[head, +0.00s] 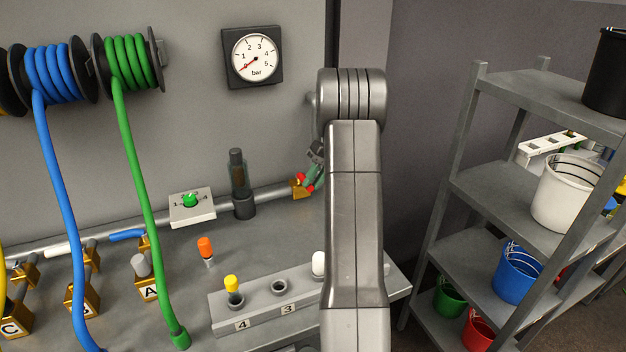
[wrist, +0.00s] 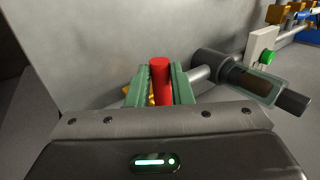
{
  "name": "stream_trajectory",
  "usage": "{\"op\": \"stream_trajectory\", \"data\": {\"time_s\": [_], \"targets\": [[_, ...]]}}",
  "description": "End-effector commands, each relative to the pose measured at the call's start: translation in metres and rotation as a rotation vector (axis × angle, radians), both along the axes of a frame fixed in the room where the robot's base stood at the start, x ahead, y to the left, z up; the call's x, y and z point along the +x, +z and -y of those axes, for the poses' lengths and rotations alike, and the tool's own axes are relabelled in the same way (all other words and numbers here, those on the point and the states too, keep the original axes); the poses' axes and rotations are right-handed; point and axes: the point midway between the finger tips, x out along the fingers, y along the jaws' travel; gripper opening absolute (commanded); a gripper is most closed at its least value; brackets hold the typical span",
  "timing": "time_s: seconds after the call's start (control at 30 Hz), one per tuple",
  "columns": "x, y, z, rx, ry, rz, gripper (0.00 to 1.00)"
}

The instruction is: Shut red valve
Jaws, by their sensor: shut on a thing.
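The red valve's handle (wrist: 160,78) stands between the two green fingers of my gripper (wrist: 159,90) in the wrist view. The fingers are shut on it from both sides. In the head view the valve's brass body (head: 298,189) sits at the right end of the grey pipe, with bits of the red handle (head: 303,179) showing beside my gripper (head: 313,178). My arm hides part of the area to the right. The handle's exact angle to the pipe is hard to tell.
A dark cylinder (head: 238,170) and a plate with a green knob (head: 190,200) are on the pipe left of the valve. A gauge (head: 254,57) above points near 0. A grey rack (head: 270,298) stands in front. Shelves with buckets (head: 566,192) are at right.

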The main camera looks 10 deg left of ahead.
Motion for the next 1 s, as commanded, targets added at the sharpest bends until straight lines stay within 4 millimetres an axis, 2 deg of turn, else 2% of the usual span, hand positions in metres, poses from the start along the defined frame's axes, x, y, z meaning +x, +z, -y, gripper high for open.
{"op": "stream_trajectory", "data": {"time_s": [0.2, 0.23, 0.33, 0.6, 0.73, 0.87, 1.0], "targets": [[0.001, 0.001, 0.0, 0.0, 0.0, 0.006, 0.0], [0.001, 0.002, 0.001, 0.0, 0.0, 0.006, 0.24], [0.001, 0.001, 0.001, 0.0, -0.001, 0.005, 0.41], [0.001, 0.001, 0.0, 0.0, 0.0, 0.003, 0.41], [0.004, 0.008, 0.004, 0.001, -0.001, 0.004, 0.41], [0.012, 0.025, 0.013, 0.001, -0.001, 0.008, 0.41], [0.023, 0.053, 0.028, 0.001, -0.003, 0.007, 0.41]]}}
